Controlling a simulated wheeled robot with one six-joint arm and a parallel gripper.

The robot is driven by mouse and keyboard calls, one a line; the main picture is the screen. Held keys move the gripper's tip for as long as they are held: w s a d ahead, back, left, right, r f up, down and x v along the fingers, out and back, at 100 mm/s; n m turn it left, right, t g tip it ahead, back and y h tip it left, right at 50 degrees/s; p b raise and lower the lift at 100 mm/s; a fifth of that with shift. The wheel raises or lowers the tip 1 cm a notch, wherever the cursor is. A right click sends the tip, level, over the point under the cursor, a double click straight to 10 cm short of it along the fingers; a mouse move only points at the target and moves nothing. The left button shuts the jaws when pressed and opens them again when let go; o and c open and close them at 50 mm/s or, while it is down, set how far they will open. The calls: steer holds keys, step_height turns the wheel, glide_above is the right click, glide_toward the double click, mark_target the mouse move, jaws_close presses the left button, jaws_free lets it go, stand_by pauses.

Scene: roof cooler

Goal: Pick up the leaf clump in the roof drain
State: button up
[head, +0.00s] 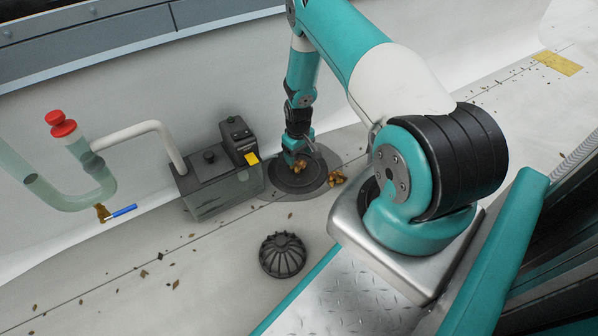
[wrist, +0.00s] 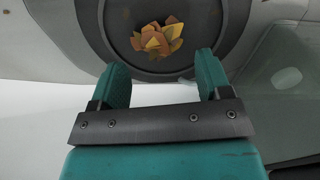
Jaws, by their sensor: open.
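The leaf clump (wrist: 157,38), orange and brown, lies inside the round dark roof drain (wrist: 91,20). In the head view the clump (head: 299,166) shows partly beside my gripper, and the drain's dark ring (head: 287,188) surrounds it. My gripper (wrist: 161,75) is open and empty, with its two teal fingers apart. In the wrist view the clump sits just beyond the fingertips, between their lines. In the head view my gripper (head: 296,152) is over the drain. I cannot tell the exact gap between fingertips and clump.
A second leaf clump (head: 337,178) lies at the drain's right edge. A black domed strainer (head: 282,255) rests on the roof in front. Loose leaves are scattered around.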

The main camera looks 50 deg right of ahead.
mark_target(299, 163)
steer(key=shift+f+b, duration=2.5)
steer(key=shift+f, duration=0.25)
steer(key=shift+r, duration=0.1)
steer(key=c, duration=1)
